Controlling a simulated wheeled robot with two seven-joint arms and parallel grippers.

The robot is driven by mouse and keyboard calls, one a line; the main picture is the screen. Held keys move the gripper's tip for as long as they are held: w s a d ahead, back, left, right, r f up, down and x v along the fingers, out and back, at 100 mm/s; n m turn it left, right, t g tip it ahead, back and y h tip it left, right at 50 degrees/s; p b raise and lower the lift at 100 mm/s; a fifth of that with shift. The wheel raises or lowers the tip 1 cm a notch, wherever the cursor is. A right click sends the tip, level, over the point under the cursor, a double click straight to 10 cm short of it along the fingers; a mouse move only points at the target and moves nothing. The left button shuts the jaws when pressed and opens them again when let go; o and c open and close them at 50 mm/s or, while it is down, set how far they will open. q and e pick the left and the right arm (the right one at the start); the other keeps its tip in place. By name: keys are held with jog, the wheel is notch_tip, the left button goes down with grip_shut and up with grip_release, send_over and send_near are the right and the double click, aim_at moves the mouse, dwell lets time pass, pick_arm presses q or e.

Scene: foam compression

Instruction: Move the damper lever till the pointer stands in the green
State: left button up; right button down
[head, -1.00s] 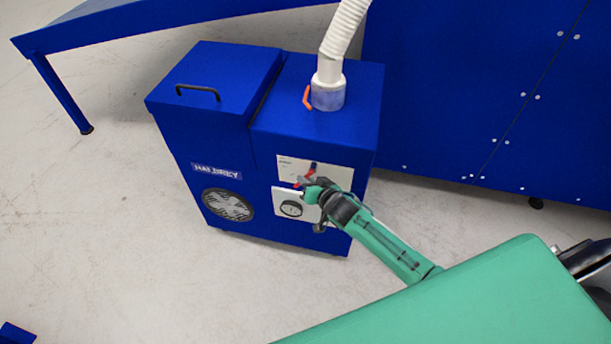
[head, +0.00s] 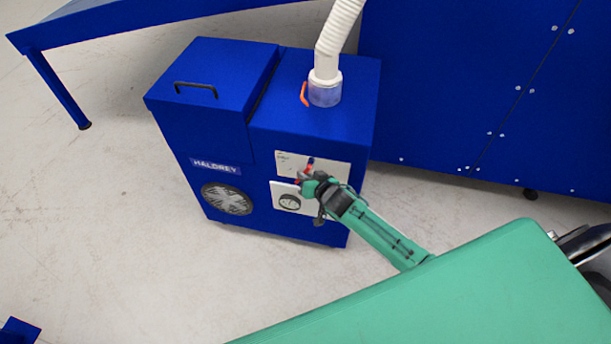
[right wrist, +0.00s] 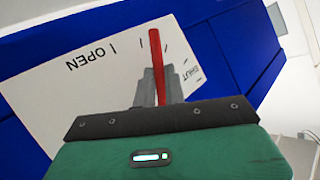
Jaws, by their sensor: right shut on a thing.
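The damper lever is a red bar (right wrist: 158,62) in the right wrist view, in front of a white plate (right wrist: 85,75) marked OPEN at one end and SHUT at the other. My right gripper (right wrist: 156,85) is shut on the lever. In the head view the gripper (head: 304,177) covers most of the lever, with a little red showing beside it. Below the plate is a round gauge (head: 289,203) on a white panel. Its pointer and any green band are too small to make out. My left gripper is not in view.
The blue machine (head: 270,150) has a lid with a black handle (head: 196,88), a white hose (head: 337,45) with an orange latch (head: 304,94), and a round fan grille (head: 227,199). A large blue cabinet (head: 440,90) stands to the right.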

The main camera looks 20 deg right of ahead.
jog(key=c, duration=1.5)
grip_release()
jog(key=shift+o, duration=0.2)
jog(key=v, duration=1.4)
jog(key=shift+w, duration=0.1)
